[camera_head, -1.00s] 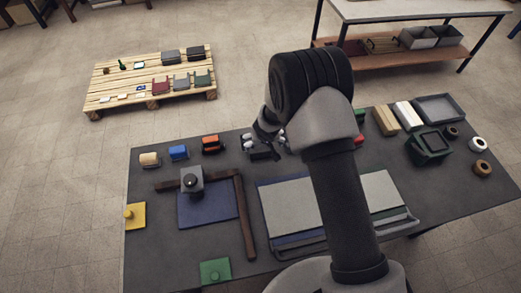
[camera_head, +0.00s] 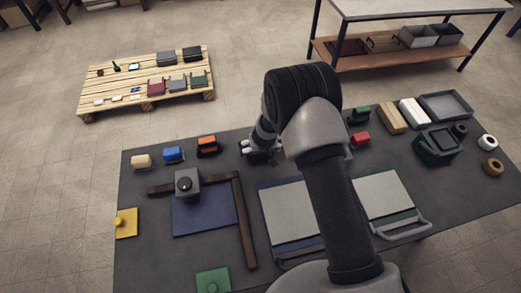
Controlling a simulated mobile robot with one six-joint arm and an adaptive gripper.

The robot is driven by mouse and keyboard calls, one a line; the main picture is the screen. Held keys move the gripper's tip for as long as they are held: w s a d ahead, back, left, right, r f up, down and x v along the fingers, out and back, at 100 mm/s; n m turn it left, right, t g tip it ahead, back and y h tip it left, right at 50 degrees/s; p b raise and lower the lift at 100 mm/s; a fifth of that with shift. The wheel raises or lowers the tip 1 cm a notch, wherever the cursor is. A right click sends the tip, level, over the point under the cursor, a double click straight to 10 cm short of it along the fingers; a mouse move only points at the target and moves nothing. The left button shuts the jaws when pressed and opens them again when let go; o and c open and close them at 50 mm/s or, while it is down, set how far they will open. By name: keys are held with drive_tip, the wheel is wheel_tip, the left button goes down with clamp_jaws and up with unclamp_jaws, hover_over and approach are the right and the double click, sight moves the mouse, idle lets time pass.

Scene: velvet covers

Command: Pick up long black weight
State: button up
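A dark, long item that looks like the long black weight (camera_head: 262,158) lies on the dark table, in line with and to the right of the orange-and-black block. My gripper (camera_head: 258,147) is low at this item, reached from above, and covers much of it. The fingers are small and partly hidden by my wrist. I cannot tell whether they touch the item or whether they are open or shut.
Grey panels (camera_head: 291,210) lie in front. A red block (camera_head: 361,139) is right.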

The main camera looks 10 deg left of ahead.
drive_tip(key=shift+c, duration=0.6)
drive_tip(key=c, duration=1.9)
drive_tip(key=shift+w+a+r, duration=0.1)
